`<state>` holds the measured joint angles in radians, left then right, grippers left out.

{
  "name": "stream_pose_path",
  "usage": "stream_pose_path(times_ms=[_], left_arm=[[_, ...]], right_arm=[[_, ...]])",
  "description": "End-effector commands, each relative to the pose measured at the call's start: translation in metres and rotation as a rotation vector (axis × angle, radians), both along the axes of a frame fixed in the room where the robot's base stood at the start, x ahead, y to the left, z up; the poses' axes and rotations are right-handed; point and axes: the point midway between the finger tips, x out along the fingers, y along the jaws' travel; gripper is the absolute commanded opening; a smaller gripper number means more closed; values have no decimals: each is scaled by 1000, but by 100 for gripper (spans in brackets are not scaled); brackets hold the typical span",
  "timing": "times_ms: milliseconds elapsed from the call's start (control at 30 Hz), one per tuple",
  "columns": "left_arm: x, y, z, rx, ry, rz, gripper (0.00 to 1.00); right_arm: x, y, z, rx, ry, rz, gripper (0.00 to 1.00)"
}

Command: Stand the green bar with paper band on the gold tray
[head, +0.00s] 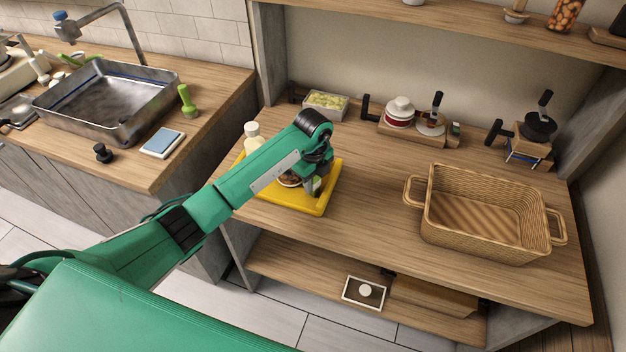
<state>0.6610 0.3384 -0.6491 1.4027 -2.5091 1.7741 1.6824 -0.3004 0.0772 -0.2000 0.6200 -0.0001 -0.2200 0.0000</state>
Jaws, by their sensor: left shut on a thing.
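The gold tray (325,203) lies on the wooden counter, left of the wicker basket. My left gripper (314,185) points down over the right part of the tray. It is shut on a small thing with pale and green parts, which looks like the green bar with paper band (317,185). The fingers and the wrist hide most of it. I cannot tell whether it touches the tray. My right gripper is not in view.
A brown round item (289,179) and a white-capped bottle (252,130) are at the tray, partly behind my arm. A wicker basket (430,222) stands to the right. A clear container (326,104) and stacked kitchen things stand along the back. The counter between tray and basket is free.

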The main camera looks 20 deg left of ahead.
Motion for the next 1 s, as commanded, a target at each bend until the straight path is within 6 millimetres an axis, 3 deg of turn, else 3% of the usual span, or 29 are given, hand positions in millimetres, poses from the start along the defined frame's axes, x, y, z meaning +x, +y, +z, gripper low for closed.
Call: stream_pose_path(times_ms=[33,100,133,533,1000], left_arm=[[0,0,-1,0,0,0,33],[0,0,0,0,0,0,47],[0,0,0,0,0,0,49],[1,0,8,0,-3,0,49],[1,1,103,1,-4,0,49]], right_arm=[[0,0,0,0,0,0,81],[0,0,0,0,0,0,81],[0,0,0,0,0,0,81],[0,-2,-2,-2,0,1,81],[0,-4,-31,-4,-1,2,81]])
